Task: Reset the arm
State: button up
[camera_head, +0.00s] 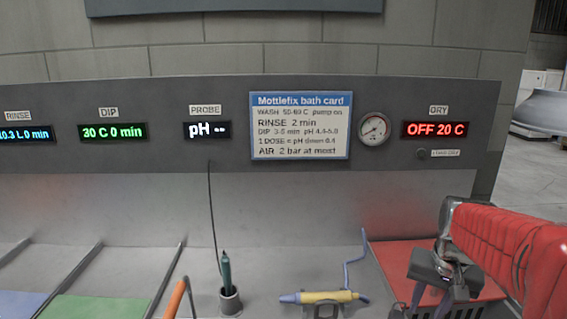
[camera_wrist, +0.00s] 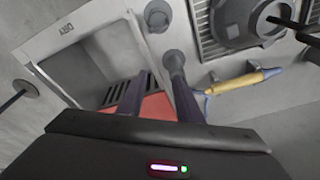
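My arm, in a red sleeve, reaches in from the right in the head view. My gripper (camera_head: 432,302) points down at the right end of the bench, over or near the red panel (camera_head: 395,252). In the wrist view my gripper (camera_wrist: 156,90) shows two dark fingers standing apart. The fingertips are partly cut off at the bottom of the head view.
A yellow and blue tool (camera_head: 322,297) with a blue hose lies left of my gripper. A dark green probe (camera_head: 226,270) stands in a grey cup (camera_head: 230,302). The back panel (camera_head: 220,165) carries displays, a bath card (camera_head: 300,125) and a gauge (camera_head: 374,129).

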jog(key=s+a+r+n+t, duration=0.2)
jog(key=s+a+n, duration=0.3)
jog(key=s+a, duration=1)
jog(key=shift+s+r+n+t+y, duration=0.2)
jog(key=shift+n+t+y, duration=0.1)
jog(key=shift+t, duration=0.3)
jog(key=shift+a, duration=0.1)
dwell(1.1)
